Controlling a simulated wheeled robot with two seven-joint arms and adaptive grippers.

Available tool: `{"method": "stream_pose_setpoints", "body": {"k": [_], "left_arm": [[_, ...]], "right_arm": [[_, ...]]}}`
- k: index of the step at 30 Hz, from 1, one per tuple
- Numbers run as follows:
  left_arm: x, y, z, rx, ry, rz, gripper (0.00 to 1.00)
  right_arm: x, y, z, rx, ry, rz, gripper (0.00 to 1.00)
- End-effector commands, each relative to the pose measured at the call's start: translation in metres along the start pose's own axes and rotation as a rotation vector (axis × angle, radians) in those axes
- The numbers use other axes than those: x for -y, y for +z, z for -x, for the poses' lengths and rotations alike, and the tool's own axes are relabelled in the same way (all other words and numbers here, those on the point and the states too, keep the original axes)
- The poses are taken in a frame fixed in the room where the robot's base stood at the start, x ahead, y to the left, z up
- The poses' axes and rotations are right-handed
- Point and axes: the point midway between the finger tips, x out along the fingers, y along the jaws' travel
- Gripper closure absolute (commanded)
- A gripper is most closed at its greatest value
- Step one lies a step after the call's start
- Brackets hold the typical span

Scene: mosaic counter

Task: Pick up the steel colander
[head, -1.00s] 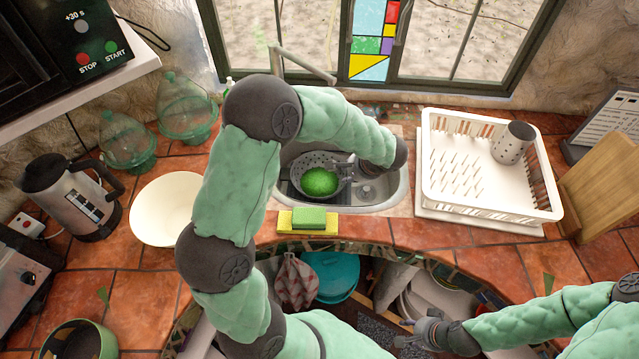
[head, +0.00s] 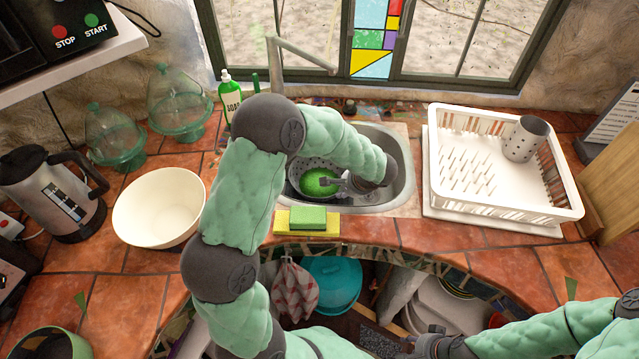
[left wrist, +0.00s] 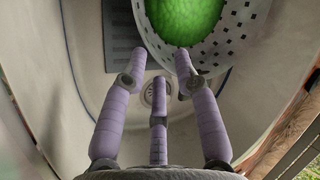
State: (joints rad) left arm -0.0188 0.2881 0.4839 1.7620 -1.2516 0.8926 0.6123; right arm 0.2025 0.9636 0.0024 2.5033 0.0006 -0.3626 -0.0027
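The steel colander (head: 300,168) sits in the sink basin with a round green thing (head: 318,182) in it. In the left wrist view the colander's perforated wall (left wrist: 235,42) fills the upper right. My left gripper (head: 340,184) is down in the sink at the colander's right side. In the left wrist view its three fingers (left wrist: 159,72) are spread at the near rim. One fingertip overlaps the rim; I cannot tell whether it touches. My arm hides part of the sink. My right gripper (head: 418,345) is low at the front, its fingers too small to read.
A yellow and green sponge (head: 307,219) lies at the sink's front edge. A white bowl (head: 158,208) stands left, a white dish rack (head: 500,170) right. A faucet (head: 300,60) and soap bottle (head: 230,95) stand behind. The drain (left wrist: 155,95) shows under the fingers.

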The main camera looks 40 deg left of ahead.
Motion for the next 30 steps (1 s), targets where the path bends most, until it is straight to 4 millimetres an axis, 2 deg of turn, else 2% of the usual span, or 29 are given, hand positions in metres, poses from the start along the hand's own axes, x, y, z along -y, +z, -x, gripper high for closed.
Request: {"method": "stream_pose_setpoints", "body": {"k": [7,15,23,24,27,30], "left_arm": [[-0.001,-0.001,-0.018,0.0,0.001,0.0,0.7],[-0.002,-0.003,-0.055,0.0,0.001,0.001,0.7],[-0.001,-0.003,-0.059,-0.002,0.001,0.001,0.7],[-0.001,-0.003,-0.059,-0.002,0.001,0.001,0.73],[-0.001,-0.003,-0.059,-0.002,0.001,0.0,1.0],[-0.001,-0.003,-0.059,-0.002,0.001,0.0,1.0]], "right_arm": [[-0.002,0.0,-0.006,0.0,0.0,0.0,0.6],[-0.007,-0.001,-0.019,0.0,0.0,0.0,0.6],[-0.007,-0.001,-0.018,0.0,0.0,0.0,0.6],[-0.007,-0.001,-0.018,0.0,0.0,0.0,0.6],[-0.007,-0.001,-0.018,0.0,0.0,0.0,0.6],[-0.007,-0.001,-0.018,0.0,0.0,0.0,0.6]]}}
